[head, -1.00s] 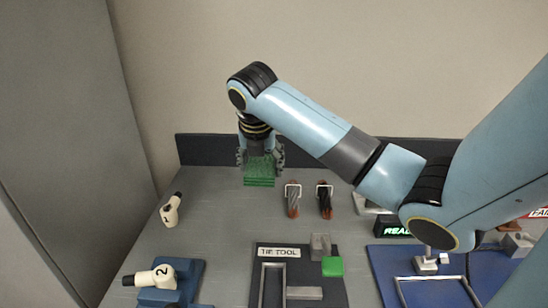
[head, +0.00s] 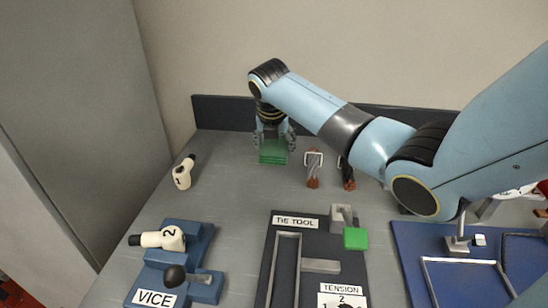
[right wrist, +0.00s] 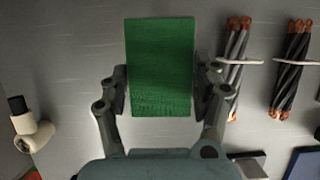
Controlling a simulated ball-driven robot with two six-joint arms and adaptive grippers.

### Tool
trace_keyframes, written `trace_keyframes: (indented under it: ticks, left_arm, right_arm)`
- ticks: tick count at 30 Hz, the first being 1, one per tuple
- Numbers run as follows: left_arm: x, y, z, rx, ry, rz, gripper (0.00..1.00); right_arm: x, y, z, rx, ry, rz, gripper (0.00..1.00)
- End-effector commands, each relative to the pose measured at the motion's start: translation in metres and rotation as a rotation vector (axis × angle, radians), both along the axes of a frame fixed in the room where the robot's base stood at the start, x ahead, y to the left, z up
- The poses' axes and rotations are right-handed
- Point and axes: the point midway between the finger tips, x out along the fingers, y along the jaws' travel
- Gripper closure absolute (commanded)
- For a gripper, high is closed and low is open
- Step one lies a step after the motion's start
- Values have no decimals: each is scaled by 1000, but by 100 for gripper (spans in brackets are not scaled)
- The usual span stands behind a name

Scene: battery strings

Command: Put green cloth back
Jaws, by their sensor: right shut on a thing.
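The green cloth (head: 273,153) is a folded, flat stack near the back left of the grey bench, at or just above its surface. My right gripper (head: 274,142) points down over it and is shut on it. In the right wrist view the cloth (right wrist: 160,66) is a green rectangle between the two fingers (right wrist: 162,88), one at each long side. Whether its underside touches the bench is hard to tell. My left gripper is in neither current view.
Two twisted cable bundles (head: 314,172) lie just right of the cloth. A cream tool marked 1 (head: 184,172) is at the left. A blue vice (head: 206,262), a black tie tool board (head: 276,250) and a blue mat (head: 412,262) are nearer. A dark backboard (head: 215,112) edges the bench.

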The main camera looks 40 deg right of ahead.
Motion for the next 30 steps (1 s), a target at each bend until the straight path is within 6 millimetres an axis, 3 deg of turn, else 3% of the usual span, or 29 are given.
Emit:
trace_keyframes:
  ticks: [10, 21, 22, 27, 30]
  left_arm:
    - [-2, 4, 0, 4, 3, -1, 0]
    - [-4, 6, -1, 7, 7, -2, 0]
    - [-4, 6, -1, 7, 7, -2, 0]
    - [-5, 7, 0, 7, 8, -2, 0]
    - [-5, 7, 0, 7, 8, -2, 0]
  right_arm:
    - [2, 1, -40, 0, 2, 1, 61]
    - [2, 1, -44, 0, 0, 0, 61]
    - [2, 1, -45, 0, 0, 0, 34]
    - [2, 1, -44, 0, 0, 0, 12]
    - [2, 1, -44, 0, 0, 0, 12]
